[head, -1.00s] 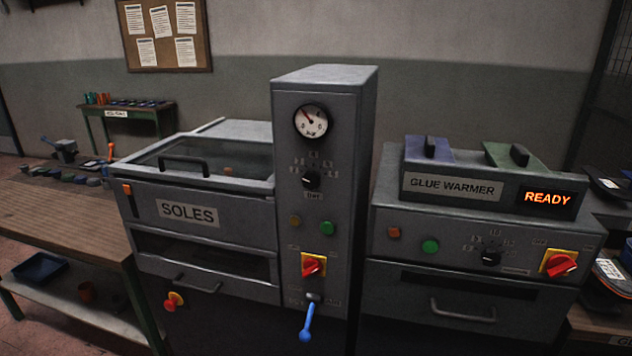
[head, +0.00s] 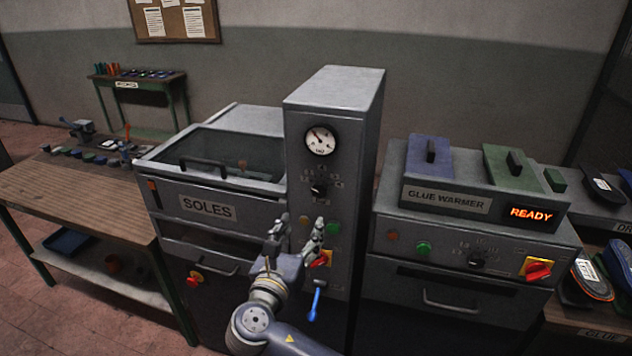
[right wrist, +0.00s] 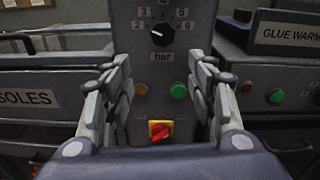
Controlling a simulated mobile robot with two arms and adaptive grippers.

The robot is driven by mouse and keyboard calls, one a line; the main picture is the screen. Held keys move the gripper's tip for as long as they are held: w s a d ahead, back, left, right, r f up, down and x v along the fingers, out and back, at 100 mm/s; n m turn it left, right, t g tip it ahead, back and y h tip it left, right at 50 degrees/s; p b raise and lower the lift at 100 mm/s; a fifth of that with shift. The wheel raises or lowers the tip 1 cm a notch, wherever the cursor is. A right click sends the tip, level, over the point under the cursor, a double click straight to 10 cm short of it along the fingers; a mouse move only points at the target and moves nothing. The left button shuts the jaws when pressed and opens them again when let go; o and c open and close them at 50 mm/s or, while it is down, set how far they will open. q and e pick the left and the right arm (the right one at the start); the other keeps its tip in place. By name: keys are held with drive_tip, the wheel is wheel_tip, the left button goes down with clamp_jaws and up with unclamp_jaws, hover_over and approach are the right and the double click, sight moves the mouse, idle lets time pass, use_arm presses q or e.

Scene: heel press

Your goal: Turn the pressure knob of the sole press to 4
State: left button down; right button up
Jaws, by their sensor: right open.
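The sole press, marked SOLES (head: 207,207), has a tall control column (head: 335,95). Its black pressure knob (head: 318,189) sits below the round gauge (head: 320,140). In the right wrist view the knob (right wrist: 160,36) has a dial from 2 to 6 around it and "bar" below. Its white mark points up and left, toward the 2–3 side; the exact number is hard to tell. My right gripper (head: 301,222) is open and empty in front of the column, below the knob. In the wrist view its fingers (right wrist: 162,68) stand apart, either side of the column. My left gripper is out of view.
Below the knob are an amber lamp (right wrist: 120,91), a green lamp (right wrist: 178,91), a red switch on yellow (right wrist: 160,132) and a blue lever (head: 315,303). The glue warmer (head: 445,200) stands close on the right. A wooden bench (head: 75,195) is at left.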

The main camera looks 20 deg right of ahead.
sight(318, 191)
drive_tip(key=p+x, duration=0.1)
drive_tip(key=x, duration=0.2)
drive_tip(key=r+p+x, duration=0.1)
drive_tip(key=x, duration=0.3)
drive_tip(key=r+p+x, duration=0.1)
drive_tip(key=x, duration=0.2)
drive_tip(key=shift+w+d, duration=0.1)
drive_tip(key=shift+d, duration=0.25)
drive_tip(key=c, duration=1)
